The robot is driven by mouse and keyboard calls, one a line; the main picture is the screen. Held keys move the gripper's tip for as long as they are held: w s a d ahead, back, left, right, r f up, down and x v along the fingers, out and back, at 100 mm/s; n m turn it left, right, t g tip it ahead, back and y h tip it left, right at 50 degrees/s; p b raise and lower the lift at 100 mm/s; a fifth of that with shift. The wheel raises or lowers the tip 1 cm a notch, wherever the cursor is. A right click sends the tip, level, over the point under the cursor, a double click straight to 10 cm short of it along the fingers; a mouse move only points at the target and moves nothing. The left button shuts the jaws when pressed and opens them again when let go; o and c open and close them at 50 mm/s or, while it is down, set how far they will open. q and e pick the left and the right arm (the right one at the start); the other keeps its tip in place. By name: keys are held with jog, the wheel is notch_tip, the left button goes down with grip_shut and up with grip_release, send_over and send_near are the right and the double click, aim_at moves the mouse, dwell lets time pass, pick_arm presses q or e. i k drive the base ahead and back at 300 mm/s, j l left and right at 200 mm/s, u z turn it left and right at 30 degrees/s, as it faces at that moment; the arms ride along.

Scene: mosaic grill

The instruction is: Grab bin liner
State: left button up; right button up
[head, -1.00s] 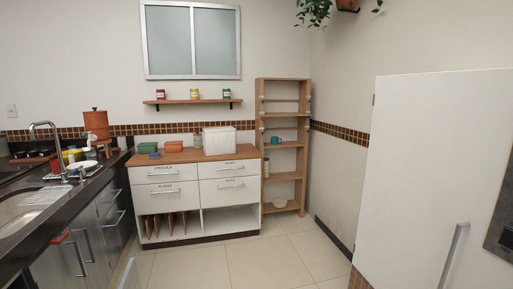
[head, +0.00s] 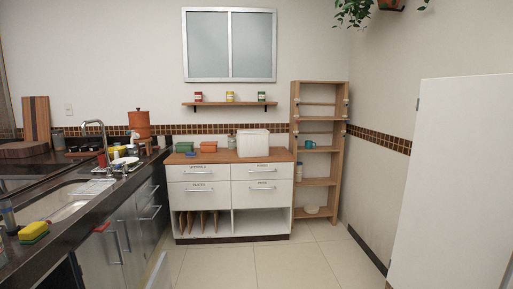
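I see no bin liner that I can make out in the head view. A white drawer cabinet (head: 246,195) with a wooden top stands against the back wall. Its drawers are shut and carry small labels, too small to read surely. A white box-like container (head: 253,143) stands on the cabinet top; what is inside it is hidden. Neither of my grippers is in view.
A dark counter with a sink (head: 62,205) runs along the left. A wooden shelf unit (head: 297,170) stands right of the cabinet. A large white door or panel (head: 455,185) fills the right side. The tiled floor (head: 285,265) between is clear.

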aim_at(250, 143)
jog(key=i+l, duration=0.15)
jog(key=i, duration=0.3)
jog(key=i+l+z, duration=0.15)
jog(key=i, duration=0.35)
jog(key=i+l, duration=0.15)
jog(key=i, duration=0.3)
jog(key=i+j+z, duration=0.1)
jog(key=i, duration=0.35)
jog(key=i+j+z, duration=0.15)
jog(key=i, duration=0.3)
jog(key=i+j+z, duration=0.1)
jog(key=i+j, duration=0.2)
jog(key=i+j+z, duration=0.15)
jog(key=i, duration=0.4)
jog(key=j, duration=0.1)
